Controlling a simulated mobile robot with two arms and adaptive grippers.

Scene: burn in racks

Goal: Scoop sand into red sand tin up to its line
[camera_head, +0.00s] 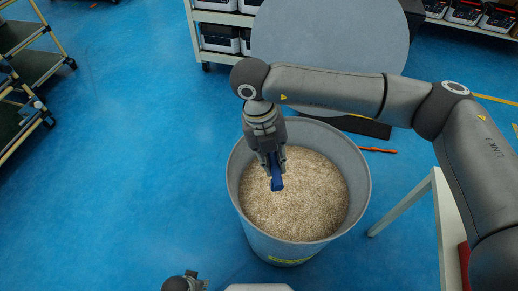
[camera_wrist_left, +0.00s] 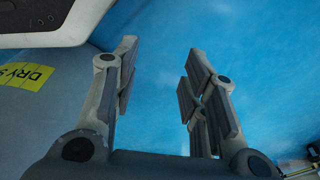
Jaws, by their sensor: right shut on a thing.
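A large grey bin (camera_head: 361,190) full of pale, grainy sand (camera_head: 310,205) stands on the blue floor. My right gripper (camera_head: 273,165) points down over the sand, inside the bin's rim. It is shut on a blue tool (camera_head: 277,183), probably the scoop; only a short blue part shows, and I cannot tell how deep it sits in the sand. My left gripper (camera_wrist_left: 160,95) is open and empty beside the bin, low in the head view. A red thing (camera_head: 464,262) shows partly at a white table behind my right arm; I cannot tell whether it is the tin.
The white table (camera_head: 448,235) stands right of the bin. A round grey tabletop (camera_head: 330,35) is behind it. An orange tool (camera_head: 378,150) lies near the bin's far right side. Shelves (camera_head: 222,25) stand at the back.

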